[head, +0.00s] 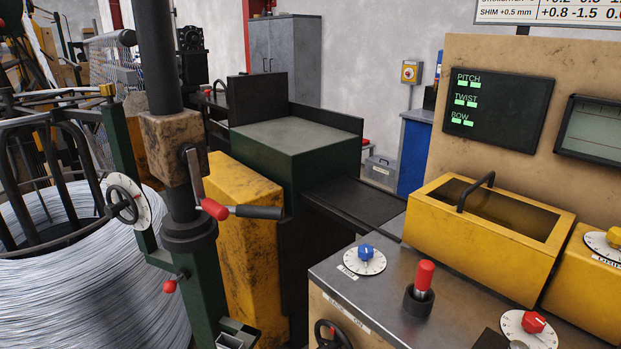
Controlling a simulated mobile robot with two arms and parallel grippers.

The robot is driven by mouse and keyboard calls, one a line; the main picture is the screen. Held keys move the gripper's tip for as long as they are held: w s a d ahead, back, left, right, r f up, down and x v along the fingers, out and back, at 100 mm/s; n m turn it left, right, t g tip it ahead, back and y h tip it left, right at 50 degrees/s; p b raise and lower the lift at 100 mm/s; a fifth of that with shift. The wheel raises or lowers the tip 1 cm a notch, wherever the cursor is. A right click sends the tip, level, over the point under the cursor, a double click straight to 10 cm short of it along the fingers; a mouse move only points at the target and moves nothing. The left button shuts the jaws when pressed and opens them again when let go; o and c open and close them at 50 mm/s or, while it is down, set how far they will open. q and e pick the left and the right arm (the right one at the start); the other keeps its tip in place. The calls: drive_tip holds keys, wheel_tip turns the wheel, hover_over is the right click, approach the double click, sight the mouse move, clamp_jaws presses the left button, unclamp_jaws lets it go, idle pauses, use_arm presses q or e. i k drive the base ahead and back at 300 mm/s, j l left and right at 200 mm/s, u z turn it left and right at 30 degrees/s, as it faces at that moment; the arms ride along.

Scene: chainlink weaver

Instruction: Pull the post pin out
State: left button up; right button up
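A dark vertical post (158,60) runs down through a worn tan block (172,140) into a green square column (198,270) in the left half of the head view. A small pin with a red knob (169,286) sticks out of the left side of the green column, low down; it looks seated in the column. A crank lever with a red part (214,209) and a dark grip (258,212) sits at the block, higher up. Neither of my grippers is in view.
A large coil of wire (90,290) stands close left of the column, beside a dial with a handwheel (124,202). A yellow worn guard (245,240) is right of it. A console (385,295) with a red-topped lever (425,275) fills the lower right.

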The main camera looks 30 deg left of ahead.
sight(169, 286)
drive_tip(key=u, duration=1.65)
